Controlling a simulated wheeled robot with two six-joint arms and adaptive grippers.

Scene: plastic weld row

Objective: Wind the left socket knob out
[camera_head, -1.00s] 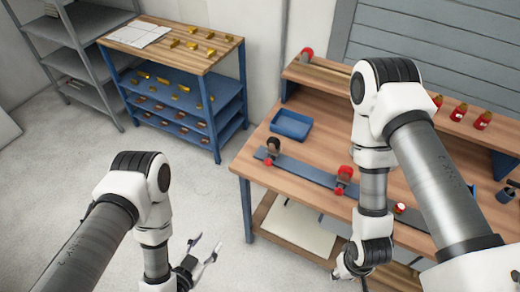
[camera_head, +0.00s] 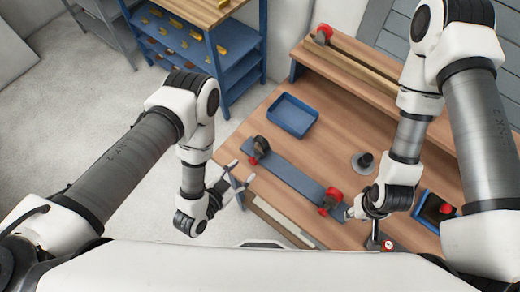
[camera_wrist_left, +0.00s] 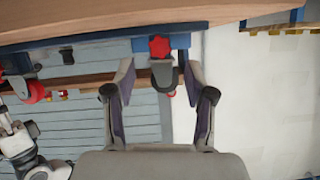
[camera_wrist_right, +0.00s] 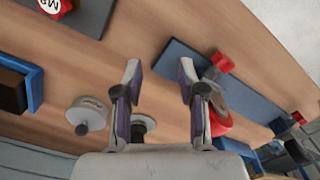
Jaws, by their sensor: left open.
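The left socket knob (camera_head: 254,160) is red and sits on the left end of a blue-grey rail, beside a dark caster wheel (camera_head: 261,143). In the left wrist view the knob (camera_wrist_left: 159,47) is star-shaped, with the caster (camera_wrist_left: 163,75) below it in the picture. My left gripper (camera_head: 242,171) is open and empty at the bench's left edge, facing the knob; the knob lies between its fingers' lines, beyond the tips, apart. My right gripper (camera_wrist_right: 160,72) is open and empty over the bench, near the right socket's red knob (camera_wrist_right: 222,62) and red wheel (camera_wrist_right: 218,118).
The rail (camera_head: 290,178) runs along the bench (camera_head: 330,150). A blue tray (camera_head: 291,116) lies behind it. A grey round piece with a dark post (camera_head: 363,162) and a blue bin (camera_head: 433,209) stand to the right. A shelf rack (camera_head: 238,62) stands at the back left.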

